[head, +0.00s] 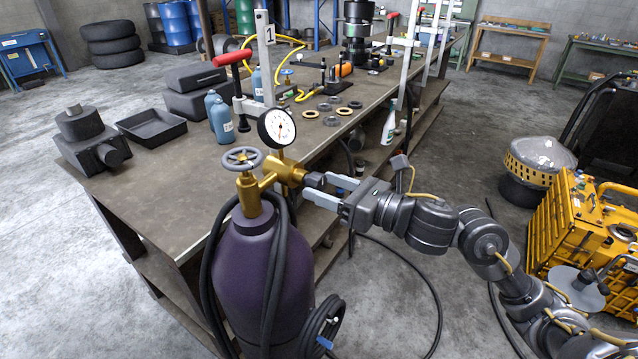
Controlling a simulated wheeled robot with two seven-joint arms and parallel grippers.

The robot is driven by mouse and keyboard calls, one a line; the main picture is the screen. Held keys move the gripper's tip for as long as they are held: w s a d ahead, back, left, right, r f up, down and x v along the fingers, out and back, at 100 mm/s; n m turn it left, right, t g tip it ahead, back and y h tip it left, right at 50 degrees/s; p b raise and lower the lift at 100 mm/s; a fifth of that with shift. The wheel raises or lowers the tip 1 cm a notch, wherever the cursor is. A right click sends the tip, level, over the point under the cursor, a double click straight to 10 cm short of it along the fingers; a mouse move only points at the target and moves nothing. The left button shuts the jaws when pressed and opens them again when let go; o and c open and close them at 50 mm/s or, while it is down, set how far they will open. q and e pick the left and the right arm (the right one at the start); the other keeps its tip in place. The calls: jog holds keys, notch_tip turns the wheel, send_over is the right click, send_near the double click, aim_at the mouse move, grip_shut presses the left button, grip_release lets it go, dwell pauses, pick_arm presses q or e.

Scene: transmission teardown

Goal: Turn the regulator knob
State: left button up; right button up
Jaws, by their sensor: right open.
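The dark regulator knob (315,180) sticks out to the right from the brass regulator (284,172). The regulator sits on top of a purple gas cylinder (250,262) and carries a round white gauge (277,127). A grey valve handwheel (243,158) is at its left. My right gripper (319,187) reaches in from the right with its two pale fingers apart. The fingertips are at the knob, one on its far side and one on its near side. I cannot tell whether they touch it. My left gripper is out of view.
The long workbench (180,195) stands behind the cylinder, with blue bottles (220,118), a black tray (152,127) and rings on it. Black hoses (281,260) hang around the cylinder. A yellow machine (568,225) stands at the right. The floor between is mostly clear.

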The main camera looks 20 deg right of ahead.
jog(key=shift+x, duration=0.8)
jog(key=c, duration=1)
